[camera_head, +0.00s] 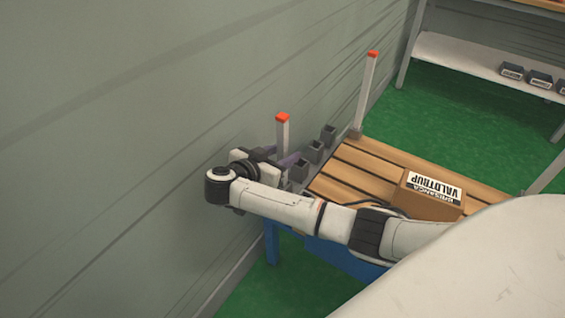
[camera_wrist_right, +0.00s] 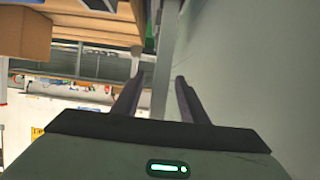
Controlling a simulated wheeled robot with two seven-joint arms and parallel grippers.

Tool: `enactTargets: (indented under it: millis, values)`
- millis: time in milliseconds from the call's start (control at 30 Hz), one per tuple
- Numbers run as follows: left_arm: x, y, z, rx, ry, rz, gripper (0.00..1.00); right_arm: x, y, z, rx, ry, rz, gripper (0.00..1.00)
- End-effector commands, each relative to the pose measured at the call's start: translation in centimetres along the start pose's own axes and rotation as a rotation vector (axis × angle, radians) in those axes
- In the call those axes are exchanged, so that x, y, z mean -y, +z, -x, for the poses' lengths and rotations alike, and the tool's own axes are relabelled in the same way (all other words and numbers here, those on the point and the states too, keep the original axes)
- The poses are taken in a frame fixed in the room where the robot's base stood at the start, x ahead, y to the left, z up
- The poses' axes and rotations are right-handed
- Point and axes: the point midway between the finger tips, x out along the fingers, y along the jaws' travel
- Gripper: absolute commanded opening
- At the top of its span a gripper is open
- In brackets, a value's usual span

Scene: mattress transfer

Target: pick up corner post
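One white corner post (camera_head: 283,136) with an orange top stands upright at the near left end of the slatted wooden top. A second corner post (camera_head: 367,90) of the same kind stands at the far left corner, by the wall. My right gripper (camera_head: 283,156) is at the nearer post, a little below its orange top, and hides part of it. In the right wrist view its dark fingers (camera_wrist_right: 158,88) are apart, and a grey upright bar (camera_wrist_right: 163,55) shows between them. I cannot tell if that bar is the post or whether a finger touches it. My left gripper is out of view.
A cardboard box (camera_head: 432,197) lies on the slatted top (camera_head: 365,176). Several grey sockets (camera_head: 316,152) line its wall side. The wall (camera_head: 130,130) is close to my right gripper. A white shelf (camera_head: 465,56) with small dark bins stands behind.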

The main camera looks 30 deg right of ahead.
Motion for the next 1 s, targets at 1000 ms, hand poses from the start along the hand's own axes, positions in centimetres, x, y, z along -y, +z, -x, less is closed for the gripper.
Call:
enactTargets:
  millis: [1000]
  values:
    - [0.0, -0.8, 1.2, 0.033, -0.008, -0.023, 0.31, 0.1, -8.4, 3.6, 0.001, -0.003, -0.005, 0.0]
